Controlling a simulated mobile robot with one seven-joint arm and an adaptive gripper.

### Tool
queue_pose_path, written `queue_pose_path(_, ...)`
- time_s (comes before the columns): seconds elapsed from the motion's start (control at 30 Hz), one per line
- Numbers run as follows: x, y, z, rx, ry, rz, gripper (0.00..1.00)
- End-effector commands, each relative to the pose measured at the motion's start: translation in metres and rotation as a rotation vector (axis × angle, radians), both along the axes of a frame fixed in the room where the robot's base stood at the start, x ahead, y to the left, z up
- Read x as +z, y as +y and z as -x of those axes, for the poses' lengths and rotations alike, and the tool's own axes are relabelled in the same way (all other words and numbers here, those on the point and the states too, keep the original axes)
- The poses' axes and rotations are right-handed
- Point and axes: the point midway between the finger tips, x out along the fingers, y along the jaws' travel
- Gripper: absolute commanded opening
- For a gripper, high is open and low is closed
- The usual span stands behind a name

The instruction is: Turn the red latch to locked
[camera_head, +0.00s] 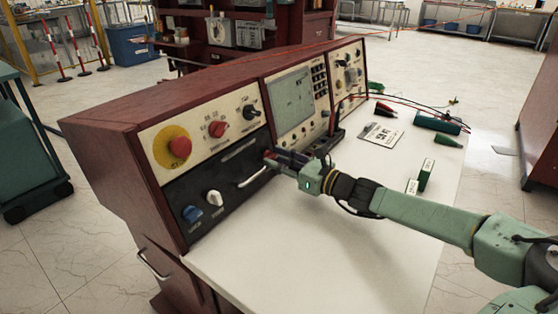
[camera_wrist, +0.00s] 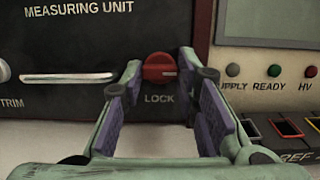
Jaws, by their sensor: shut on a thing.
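The red latch (camera_wrist: 158,66) is a round knob on the black panel marked MEASURING UNIT, with the word LOCK below it. A pale mark on its face points to the right in the wrist view. My gripper (camera_wrist: 161,76) has its purple-padded fingers on either side of the latch and is shut on it. In the head view my gripper (camera_head: 279,160) reaches the black panel from the right, and a bit of red shows at its fingertips. The fingers hide most of the latch there.
A silver handle (camera_wrist: 66,77) lies left of the latch. Blue (camera_head: 192,213) and white knobs (camera_head: 214,198) sit lower on the panel, a red emergency button (camera_head: 180,147) above. Sockets (camera_wrist: 288,128) lie close by my right finger. The white desktop (camera_head: 310,245) is clear below my arm.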

Motion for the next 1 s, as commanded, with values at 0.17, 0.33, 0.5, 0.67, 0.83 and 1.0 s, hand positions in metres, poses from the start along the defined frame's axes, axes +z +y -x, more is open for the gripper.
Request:
queue_pose_path(0.17, -0.0004, -0.0001, 0.0001, 0.001, -0.003, 0.002, 0.0)
queue_pose_path(0.33, -0.0018, -0.0003, -0.0002, 0.009, -0.03, 0.023, 0.0)
queue_pose_path(0.5, -0.0029, -0.0007, -0.001, 0.03, -0.099, 0.075, 0.0)
queue_pose_path(0.67, -0.0032, -0.0009, -0.0014, 0.06, -0.2, 0.147, 0.0)
queue_pose_path(0.83, -0.0032, -0.0012, -0.0021, 0.099, -0.326, 0.24, 0.0)
queue_pose_path(1.0, -0.0024, -0.0019, -0.0027, 0.136, -0.454, 0.333, 0.0)
